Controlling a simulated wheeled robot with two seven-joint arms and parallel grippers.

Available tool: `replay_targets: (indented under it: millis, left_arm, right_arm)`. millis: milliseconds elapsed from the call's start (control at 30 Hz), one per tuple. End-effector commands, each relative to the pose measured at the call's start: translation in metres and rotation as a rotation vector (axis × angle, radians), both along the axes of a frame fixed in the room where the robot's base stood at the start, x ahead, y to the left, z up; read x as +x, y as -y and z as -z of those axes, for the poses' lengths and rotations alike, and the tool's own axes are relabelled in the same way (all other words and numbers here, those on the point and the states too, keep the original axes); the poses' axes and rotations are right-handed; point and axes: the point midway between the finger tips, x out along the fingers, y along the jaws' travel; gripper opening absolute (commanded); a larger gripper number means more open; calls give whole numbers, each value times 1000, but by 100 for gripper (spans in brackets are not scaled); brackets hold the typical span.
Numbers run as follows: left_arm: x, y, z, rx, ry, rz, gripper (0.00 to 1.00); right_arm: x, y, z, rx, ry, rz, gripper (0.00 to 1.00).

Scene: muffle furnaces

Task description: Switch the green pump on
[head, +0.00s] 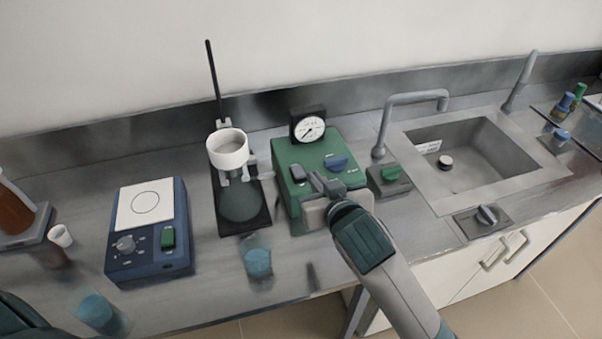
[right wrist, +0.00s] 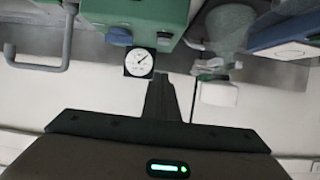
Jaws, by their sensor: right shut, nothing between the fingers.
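The green pump (head: 320,150) stands on the bench in the middle of the head view, with a round dial gauge (head: 309,129) at its back. Its top carries a light rocker switch (head: 298,172) at the left and a blue knob (head: 337,162) at the right. My right gripper (head: 318,181) is shut and empty, its tips over the front of the pump's top, close to the switch; I cannot tell whether they touch. The wrist view shows the shut fingers (right wrist: 166,88), the pump's green body (right wrist: 140,12) and the gauge (right wrist: 139,62).
Left of the pump is a filter stand with a white funnel (head: 228,148), then a blue hotplate (head: 150,232). A blue-filled beaker (head: 257,262) stands in front of the stand.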

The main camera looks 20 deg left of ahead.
Motion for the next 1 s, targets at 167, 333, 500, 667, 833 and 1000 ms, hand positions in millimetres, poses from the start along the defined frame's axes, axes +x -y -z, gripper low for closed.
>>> replay_targets:
  millis: [167, 333, 500, 667, 833, 1000]
  left_arm:
    - [0, 0, 0, 0, -1, 0, 72]
    - [0, 0, 0, 0, -1, 0, 72]
    - [0, 0, 0, 0, -1, 0, 72]
    - [0, 0, -3, 0, -1, 0, 72]
    - [0, 0, -8, 0, -1, 0, 72]
    - [0, 1, -15, -1, -1, 0, 72]
  right_arm:
    - [1, -5, -6, 1, 14, -8, 0]
    - [1, -5, -6, 1, 13, -8, 0]
    - [2, -5, -5, 1, 13, -8, 0]
    - [6, -8, -4, 0, 12, -7, 0]
    - [18, -16, 1, -1, 12, -7, 0]
    - [36, -27, 10, -3, 11, -6, 0]
